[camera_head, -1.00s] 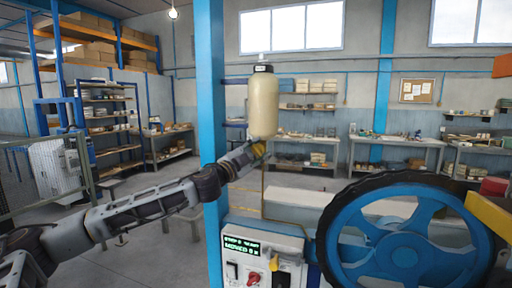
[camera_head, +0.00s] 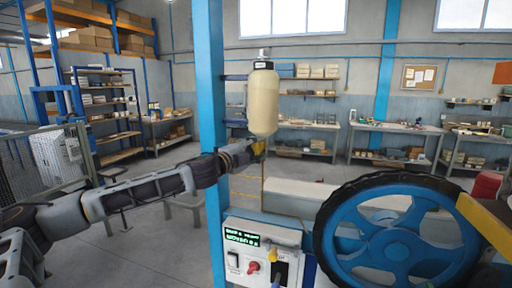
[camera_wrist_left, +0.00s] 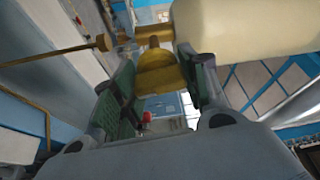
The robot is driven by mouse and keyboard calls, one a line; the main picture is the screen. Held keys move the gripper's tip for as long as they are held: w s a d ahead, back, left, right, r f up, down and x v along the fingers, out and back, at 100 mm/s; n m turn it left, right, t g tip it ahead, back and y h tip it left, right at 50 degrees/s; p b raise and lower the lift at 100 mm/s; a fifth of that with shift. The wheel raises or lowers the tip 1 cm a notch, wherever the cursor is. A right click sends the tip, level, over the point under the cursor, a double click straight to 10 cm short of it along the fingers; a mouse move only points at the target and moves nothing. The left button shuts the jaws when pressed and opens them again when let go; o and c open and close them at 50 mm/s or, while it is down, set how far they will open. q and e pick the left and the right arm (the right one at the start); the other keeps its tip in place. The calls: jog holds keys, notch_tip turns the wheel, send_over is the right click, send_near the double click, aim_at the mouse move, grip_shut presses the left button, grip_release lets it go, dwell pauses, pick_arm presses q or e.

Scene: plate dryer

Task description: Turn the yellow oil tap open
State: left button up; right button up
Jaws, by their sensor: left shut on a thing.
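The yellow oil tap (camera_wrist_left: 160,72) shows in the left wrist view, under the cream oil bottle (camera_head: 263,100). In the head view the tap (camera_head: 259,147) is a small yellow patch below the bottle. My left gripper (camera_wrist_left: 160,88) has its two green-padded fingers on either side of the tap's handle and is shut on it. In the head view my left gripper (camera_head: 248,150) reaches the tap from the left, and its fingers are hard to make out. My right gripper is not in view.
A blue post (camera_head: 211,110) stands right behind my left wrist. A control box (camera_head: 262,255) with a red knob is below the tap. A large blue wheel with a black rim (camera_head: 328,235) is at the lower right. Shelves and benches line the back.

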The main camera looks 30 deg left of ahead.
pick_arm(q)
jog(key=shift+f+m+g, duration=0.1)
jog(key=shift+m+g, duration=0.3)
jog(key=shift+m, duration=0.6)
jog(key=o, duration=1)
jog(key=shift+o, duration=0.2)
jog(key=shift+s, duration=0.15)
